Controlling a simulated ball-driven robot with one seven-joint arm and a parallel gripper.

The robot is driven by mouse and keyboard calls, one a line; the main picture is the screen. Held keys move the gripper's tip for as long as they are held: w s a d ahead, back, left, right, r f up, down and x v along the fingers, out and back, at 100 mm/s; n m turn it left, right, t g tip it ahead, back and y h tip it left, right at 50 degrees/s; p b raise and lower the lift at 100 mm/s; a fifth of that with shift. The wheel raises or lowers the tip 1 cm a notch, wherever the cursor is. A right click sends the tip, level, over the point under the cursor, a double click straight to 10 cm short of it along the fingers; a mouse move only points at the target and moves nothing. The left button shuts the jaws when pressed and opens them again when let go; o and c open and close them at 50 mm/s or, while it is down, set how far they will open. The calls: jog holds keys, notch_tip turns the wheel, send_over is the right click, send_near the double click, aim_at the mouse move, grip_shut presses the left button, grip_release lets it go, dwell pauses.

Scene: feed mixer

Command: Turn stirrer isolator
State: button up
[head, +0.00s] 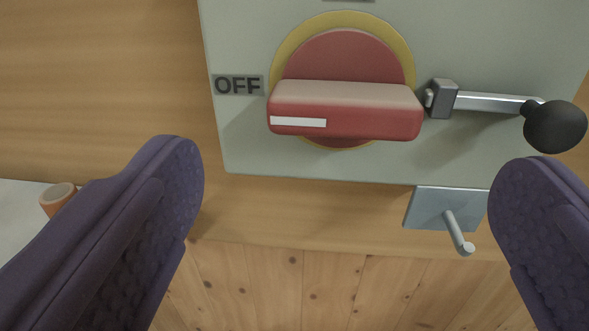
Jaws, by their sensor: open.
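The stirrer isolator is a red rotary handle (345,112) on a yellow ring (284,60), mounted on a pale green-grey panel (240,140). The handle bar lies level, and its white mark (298,122) is at the left end, beside the OFF label (238,85). My gripper (345,190) shows as two purple padded fingers, spread wide at the lower left and lower right. It is open and empty. The handle appears between and above the fingertips in the picture, with no contact visible. Another label at the top edge is cut off and cannot be read.
A metal lever with a black ball knob (555,127) sticks out right of the handle, close above the right finger. A small plate with a metal peg (458,233) is below the panel. An orange-brown cylinder (58,198) is at the left. Wooden boards lie below.

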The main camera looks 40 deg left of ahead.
aim_at(346, 113)
jog(key=x, duration=0.6)
jog(key=shift+b, duration=0.3)
jog(key=shift+c, duration=0.2)
jog(key=c, duration=1)
